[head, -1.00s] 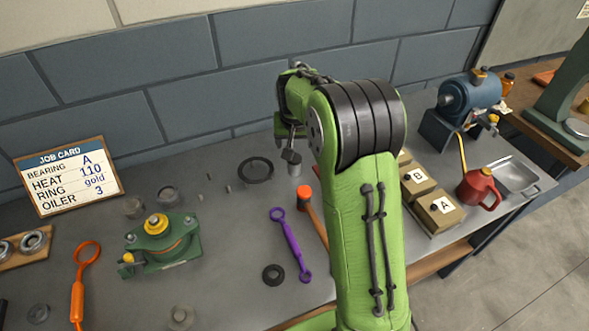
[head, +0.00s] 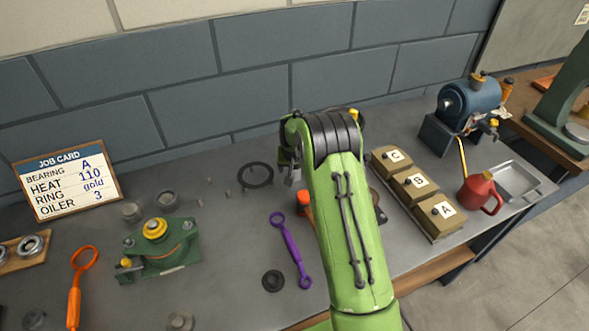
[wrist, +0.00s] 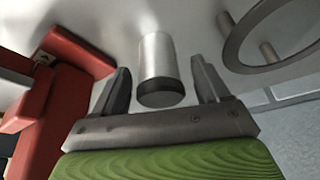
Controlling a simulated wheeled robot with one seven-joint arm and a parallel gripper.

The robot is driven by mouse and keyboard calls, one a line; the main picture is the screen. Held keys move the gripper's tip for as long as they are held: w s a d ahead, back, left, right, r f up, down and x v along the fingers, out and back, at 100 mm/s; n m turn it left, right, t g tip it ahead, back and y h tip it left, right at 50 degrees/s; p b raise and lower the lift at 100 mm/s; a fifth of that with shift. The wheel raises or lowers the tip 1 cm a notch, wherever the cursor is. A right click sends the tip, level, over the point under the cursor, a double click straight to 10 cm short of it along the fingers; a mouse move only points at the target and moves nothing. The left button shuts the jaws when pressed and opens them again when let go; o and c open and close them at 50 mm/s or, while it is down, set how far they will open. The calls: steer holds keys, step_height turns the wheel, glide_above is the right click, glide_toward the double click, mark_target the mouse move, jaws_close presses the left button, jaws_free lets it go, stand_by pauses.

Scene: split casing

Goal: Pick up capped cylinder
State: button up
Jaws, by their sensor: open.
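The capped cylinder (wrist: 157,62) is a pale metal cylinder with a dark band and dark end nearest the camera in the wrist view. My gripper (wrist: 161,70) is open, with one finger on each side of the cylinder. Gaps show between the cylinder and both fingers in that view, so it is not gripped. In the head view my gripper (head: 287,160) is low over the back middle of the bench, and it and my arm largely hide the cylinder there.
A purple wrench (head: 291,250) lies nearer. Boxes marked A, B and C (head: 414,183) stand right. A green bearing housing (head: 170,251) stands left. A red block-like thing (wrist: 50,105) is close left in the wrist view.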

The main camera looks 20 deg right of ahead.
steer(key=shift+r, duration=0.1)
steer(key=c, duration=1.1)
